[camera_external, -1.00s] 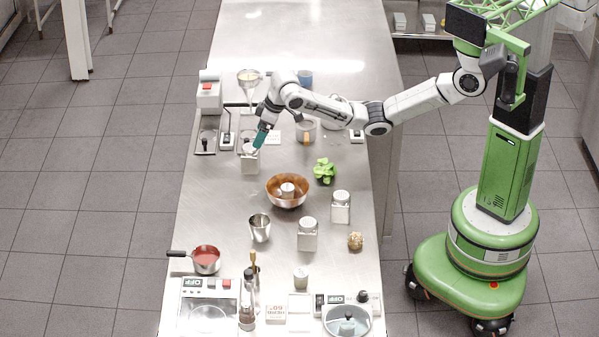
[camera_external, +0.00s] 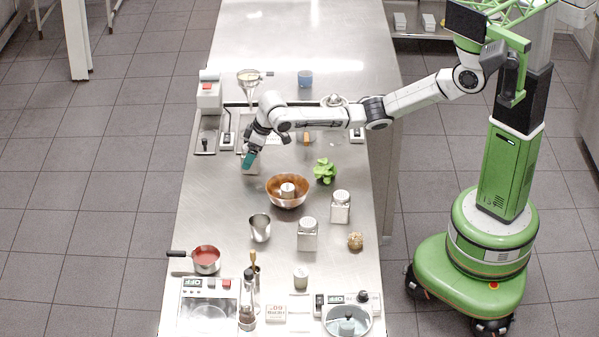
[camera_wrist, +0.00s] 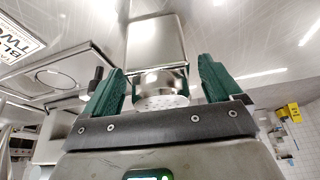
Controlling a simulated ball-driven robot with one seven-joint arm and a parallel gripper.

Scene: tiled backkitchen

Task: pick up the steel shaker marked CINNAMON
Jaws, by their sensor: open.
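A square steel shaker (camera_external: 250,168) stands on the left side of the counter, mostly hidden behind my gripper (camera_external: 249,159). In the wrist view, its round perforated lid (camera_wrist: 160,88) and square body (camera_wrist: 155,42) lie between the two green fingers of my gripper (camera_wrist: 160,78). The fingers are open, one on each side of the lid. I cannot tell if either touches it. Two more square steel shakers stand nearer the front, one at centre (camera_external: 307,236) and one to its right (camera_external: 341,208). No CINNAMON mark is readable on any of them.
A copper-coloured bowl (camera_external: 287,203) and green leaves (camera_external: 325,171) are to the right of my gripper. A steel cup (camera_external: 260,229) and a saucepan of red sauce (camera_external: 206,261) stand nearer the front. The far counter is mostly clear.

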